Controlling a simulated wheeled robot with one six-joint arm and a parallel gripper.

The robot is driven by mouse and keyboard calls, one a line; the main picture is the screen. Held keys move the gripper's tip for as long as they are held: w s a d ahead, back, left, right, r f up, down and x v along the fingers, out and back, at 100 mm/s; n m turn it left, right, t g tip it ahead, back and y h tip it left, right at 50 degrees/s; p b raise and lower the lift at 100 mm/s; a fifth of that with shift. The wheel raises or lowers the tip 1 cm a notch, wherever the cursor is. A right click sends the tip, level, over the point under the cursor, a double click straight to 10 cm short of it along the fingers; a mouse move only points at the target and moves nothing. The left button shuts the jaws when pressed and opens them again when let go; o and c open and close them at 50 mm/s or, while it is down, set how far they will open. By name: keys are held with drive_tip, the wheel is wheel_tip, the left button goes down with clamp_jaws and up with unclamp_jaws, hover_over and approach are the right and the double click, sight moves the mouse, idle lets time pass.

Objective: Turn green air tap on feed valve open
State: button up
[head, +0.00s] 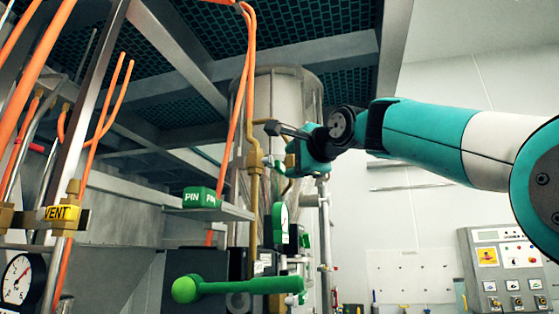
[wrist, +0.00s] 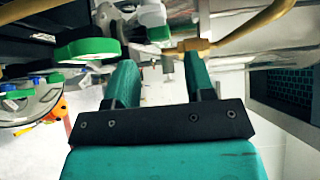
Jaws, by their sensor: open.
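My gripper (head: 290,160) is up beside the brass pipe, in front of the pale cylindrical vessel in the head view. In the wrist view its two teal fingers are apart, and the gripper (wrist: 160,68) holds nothing. A brass fitting (wrist: 190,47) shows by the right fingertip; I cannot tell if they touch. A small green and white part (wrist: 159,33) lies beyond the gap between the fingers. I cannot tell whether it is the air tap. In the head view a long green lever with a ball end (head: 235,286) lies nearly level, well below my gripper.
A green-rimmed gauge (head: 281,222) stands below my gripper. A control panel (head: 510,270) stands at the lower right. The white wall area is fairly clear.

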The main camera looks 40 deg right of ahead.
sight(282, 167)
drive_tip(key=w+p, duration=0.1)
drive_tip(key=w, duration=0.3)
drive_tip(key=w+p, duration=0.1)
drive_tip(key=w, duration=0.1)
drive_tip(key=shift+w+d+r+p, duration=0.1)
drive_tip(key=shift+w+d+p, duration=0.25)
drive_tip(key=shift+d, duration=0.05)
clamp_jaws()
